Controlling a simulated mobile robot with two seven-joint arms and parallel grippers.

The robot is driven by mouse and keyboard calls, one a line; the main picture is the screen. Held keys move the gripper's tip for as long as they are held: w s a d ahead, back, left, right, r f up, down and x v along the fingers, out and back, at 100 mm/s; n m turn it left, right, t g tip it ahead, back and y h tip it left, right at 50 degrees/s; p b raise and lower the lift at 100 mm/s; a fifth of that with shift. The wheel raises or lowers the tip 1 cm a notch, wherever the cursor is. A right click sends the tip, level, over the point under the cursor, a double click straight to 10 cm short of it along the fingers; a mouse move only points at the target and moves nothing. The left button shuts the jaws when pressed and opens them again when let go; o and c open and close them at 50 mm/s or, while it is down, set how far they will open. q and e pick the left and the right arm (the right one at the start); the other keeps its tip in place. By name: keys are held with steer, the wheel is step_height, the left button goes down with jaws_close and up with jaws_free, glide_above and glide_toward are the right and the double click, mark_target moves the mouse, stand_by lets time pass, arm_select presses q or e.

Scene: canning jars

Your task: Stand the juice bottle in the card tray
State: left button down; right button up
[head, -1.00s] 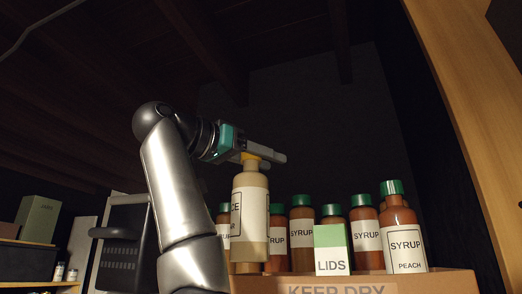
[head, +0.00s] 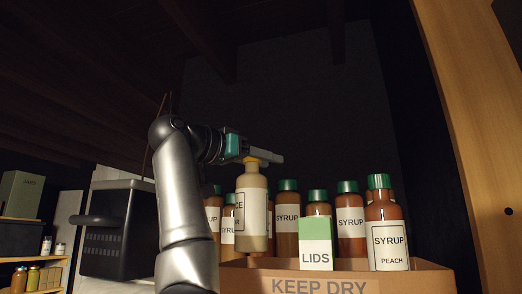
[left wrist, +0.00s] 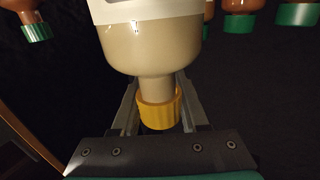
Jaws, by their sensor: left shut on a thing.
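The juice bottle (head: 252,212) is cream-coloured with a white label and a yellow cap. My left gripper (head: 254,157) is shut on it at the cap and neck, and the bottle hangs upright below the fingers. The left wrist view also shows the bottle (left wrist: 152,45) between the two fingers (left wrist: 158,105). In the head view the bottle is at the left part of the card tray (head: 405,266), whose front reads KEEP DRY. I cannot tell whether its base touches anything. My right gripper is not in view.
Several brown syrup bottles with green caps, such as the peach one (head: 385,225), stand in the tray to the right of and behind the juice bottle. A green and white lids box (head: 316,245) is at the front.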

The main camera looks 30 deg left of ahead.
arm_select(q)
steer(key=f+b, duration=0.1)
steer(key=f, duration=0.1)
steer(key=f+b, duration=0.1)
steer(key=b, duration=0.1)
steer(key=w+f+b, duration=0.1)
steer(key=f+b, duration=0.1)
steer(key=shift+a+f, duration=0.15)
steer(key=shift+f, duration=0.15)
steer(key=shift+f+b, duration=0.3)
steer(key=shift+f, duration=0.1)
stand_by(0.6)
steer(key=shift+c, duration=1.7)
jaws_free()
steer(key=shift+s, duration=0.1)
steer(key=b+v, duration=0.3)
steer(key=v, duration=1.2)
steer(key=shift+s, duration=0.1)
steer(key=shift+a, duration=0.1)
